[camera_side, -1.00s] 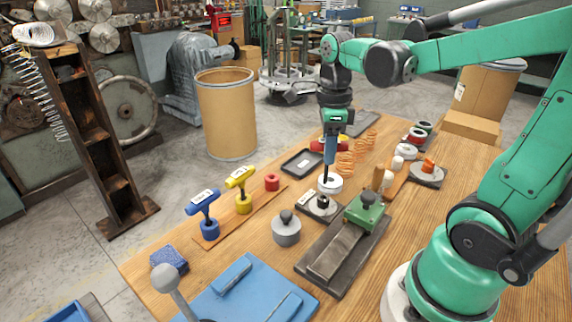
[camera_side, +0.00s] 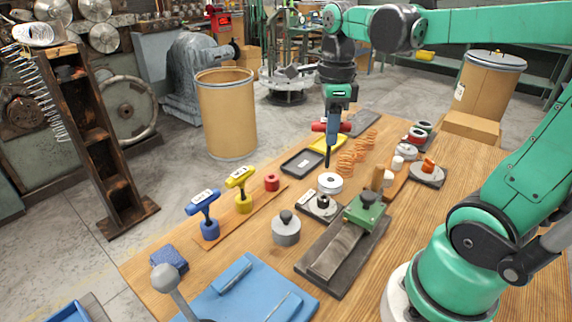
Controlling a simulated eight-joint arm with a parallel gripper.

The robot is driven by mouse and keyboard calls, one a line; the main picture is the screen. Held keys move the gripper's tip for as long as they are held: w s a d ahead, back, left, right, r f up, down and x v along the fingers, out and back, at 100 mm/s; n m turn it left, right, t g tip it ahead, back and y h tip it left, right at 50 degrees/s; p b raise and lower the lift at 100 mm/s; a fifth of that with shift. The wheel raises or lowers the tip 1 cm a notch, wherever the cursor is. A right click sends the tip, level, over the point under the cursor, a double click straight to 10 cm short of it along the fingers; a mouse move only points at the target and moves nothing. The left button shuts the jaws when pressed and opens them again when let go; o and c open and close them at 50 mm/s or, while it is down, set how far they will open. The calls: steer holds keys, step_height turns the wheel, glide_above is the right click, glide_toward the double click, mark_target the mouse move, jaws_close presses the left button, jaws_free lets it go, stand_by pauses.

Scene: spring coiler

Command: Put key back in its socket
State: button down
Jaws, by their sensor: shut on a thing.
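A key with a red cross handle (camera_side: 318,127) is held in my gripper (camera_side: 331,120), which is shut on it. The key's dark shaft points down, its tip in the air above the white ring (camera_side: 330,182). My gripper partly hides the handle. A red socket (camera_side: 272,182) stands empty at the far end of a wooden strip (camera_side: 222,232), left of and below my gripper in the picture. A yellow key (camera_side: 239,177) stands upright in its yellow socket (camera_side: 243,203). A blue key (camera_side: 203,201) stands in its blue socket (camera_side: 209,230).
A small fixture (camera_side: 321,204) with a dark knob sits below the gripper. A grey knobbed weight (camera_side: 286,229) and a green block (camera_side: 363,211) on a dark plate stand nearer. A black tray (camera_side: 302,162), a yellow tray (camera_side: 322,147) and copper springs (camera_side: 347,163) lie behind.

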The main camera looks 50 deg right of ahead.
steer(key=shift+w, duration=0.4)
steer(key=w+f, duration=0.1)
steer(key=w, duration=1.1)
step_height(320, 180, down, 6)
steer(key=a, duration=0.1)
steer(key=shift+f, duration=1.85)
stand_by(2.1)
stand_by(0.3)
steer(key=shift+c, duration=1)
jaws_free()
